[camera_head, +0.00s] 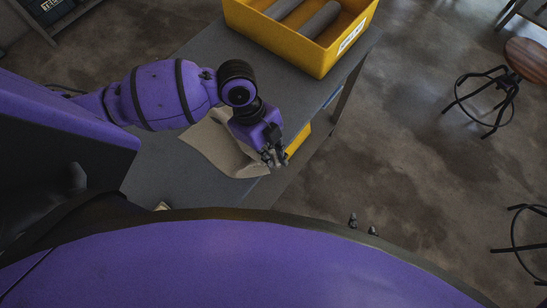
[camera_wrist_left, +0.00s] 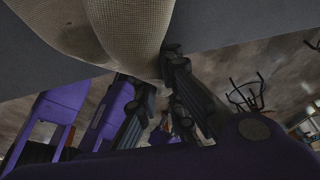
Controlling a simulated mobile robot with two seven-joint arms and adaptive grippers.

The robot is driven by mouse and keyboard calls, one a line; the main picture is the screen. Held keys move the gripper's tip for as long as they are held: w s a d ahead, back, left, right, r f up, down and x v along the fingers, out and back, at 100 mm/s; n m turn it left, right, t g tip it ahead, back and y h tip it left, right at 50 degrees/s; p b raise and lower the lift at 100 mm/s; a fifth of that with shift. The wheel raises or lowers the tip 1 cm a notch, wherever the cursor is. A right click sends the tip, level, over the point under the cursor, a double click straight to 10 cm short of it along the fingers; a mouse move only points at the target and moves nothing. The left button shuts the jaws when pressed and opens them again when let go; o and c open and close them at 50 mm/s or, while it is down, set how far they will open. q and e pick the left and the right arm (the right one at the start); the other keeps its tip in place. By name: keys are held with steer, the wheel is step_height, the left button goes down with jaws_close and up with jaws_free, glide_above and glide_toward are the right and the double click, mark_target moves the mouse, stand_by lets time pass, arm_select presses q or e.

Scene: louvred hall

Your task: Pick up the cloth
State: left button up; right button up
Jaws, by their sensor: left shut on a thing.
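The cloth (camera_head: 216,143) is a beige woven piece, partly raised and curved, on the grey table (camera_head: 160,169). In the left wrist view the cloth (camera_wrist_left: 128,28) hangs down in a fold between me and the table. My left gripper (camera_head: 275,163) is at the cloth's right edge, near the table's front right edge, and is shut on the cloth. Its fingers (camera_wrist_left: 160,82) show at the cloth's lower edge in the left wrist view. The exact pinch is partly hidden. My right gripper is not in view.
A yellow bin (camera_head: 318,62) with grey cylinders stands at the table's far end. A stool (camera_head: 525,62) with a wooden seat stands at the right. The floor between is clear.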

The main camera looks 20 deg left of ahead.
arm_select(q)
jaws_close()
arm_select(e)
steer(key=shift+w, duration=0.1)
arm_select(q)
steer(key=shift+r, duration=0.35)
step_height(320, 180, up, 29)
steer(key=p, duration=0.2)
steer(key=shift+r, duration=0.2)
arm_select(e)
steer(key=shift+t, duration=0.5)
steer(key=w+r, duration=0.3)
steer(key=r, duration=0.1)
steer(key=shift+w, duration=0.2)
steer(key=shift+s+f, duration=0.1)
stand_by(0.7)
